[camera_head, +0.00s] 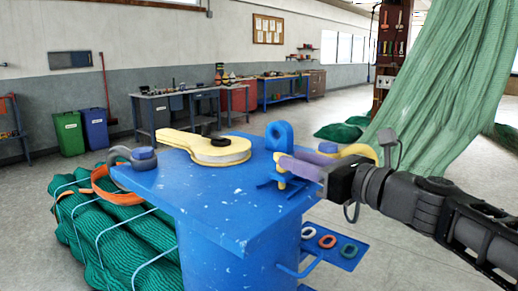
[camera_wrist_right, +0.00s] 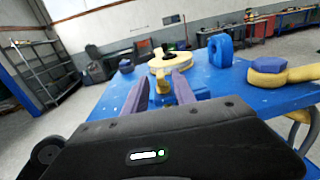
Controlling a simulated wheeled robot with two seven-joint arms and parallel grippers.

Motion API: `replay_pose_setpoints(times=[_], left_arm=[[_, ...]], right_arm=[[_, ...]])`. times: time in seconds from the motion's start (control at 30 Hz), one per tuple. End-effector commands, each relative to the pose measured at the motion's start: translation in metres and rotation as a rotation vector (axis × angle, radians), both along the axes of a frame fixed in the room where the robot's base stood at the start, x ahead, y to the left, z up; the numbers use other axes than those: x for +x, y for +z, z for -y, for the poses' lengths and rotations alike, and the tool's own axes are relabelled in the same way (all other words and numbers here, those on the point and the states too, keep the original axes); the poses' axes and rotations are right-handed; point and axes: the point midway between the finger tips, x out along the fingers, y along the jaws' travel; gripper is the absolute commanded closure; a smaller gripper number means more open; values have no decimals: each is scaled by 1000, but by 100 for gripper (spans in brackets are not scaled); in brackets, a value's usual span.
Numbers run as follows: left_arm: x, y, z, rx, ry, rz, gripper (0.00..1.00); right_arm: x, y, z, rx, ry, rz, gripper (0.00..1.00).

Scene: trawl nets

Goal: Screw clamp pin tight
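A small yellow clamp pin (camera_head: 281,170) stands by the right edge of the blue bench top, with blue bars at its foot. It also shows in the right wrist view (camera_wrist_right: 163,95), between my two purple fingers. My right gripper (camera_head: 290,165) reaches in from the right at the height of the pin. In the right wrist view its fingers (camera_wrist_right: 160,85) stand apart, with blue bench top showing beside the pin; I see no grip on it. A blue upright eye (camera_head: 279,138) stands just behind the pin. My left gripper is not in view.
A yellow curved piece (camera_head: 352,152) is behind my gripper. Green nets (camera_head: 110,235) lie at left; another hangs (camera_head: 450,90).

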Motion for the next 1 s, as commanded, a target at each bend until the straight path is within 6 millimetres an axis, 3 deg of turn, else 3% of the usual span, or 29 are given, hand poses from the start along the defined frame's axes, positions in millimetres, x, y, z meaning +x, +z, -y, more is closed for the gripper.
replay_pose_setpoints(times=[0.37,0.8,1.0], left_arm=[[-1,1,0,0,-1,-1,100],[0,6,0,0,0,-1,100],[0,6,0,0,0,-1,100]], right_arm=[[4,-1,-4,-3,0,0,68],[45,0,-48,-4,0,1,68],[53,0,-57,-3,-1,2,68]])
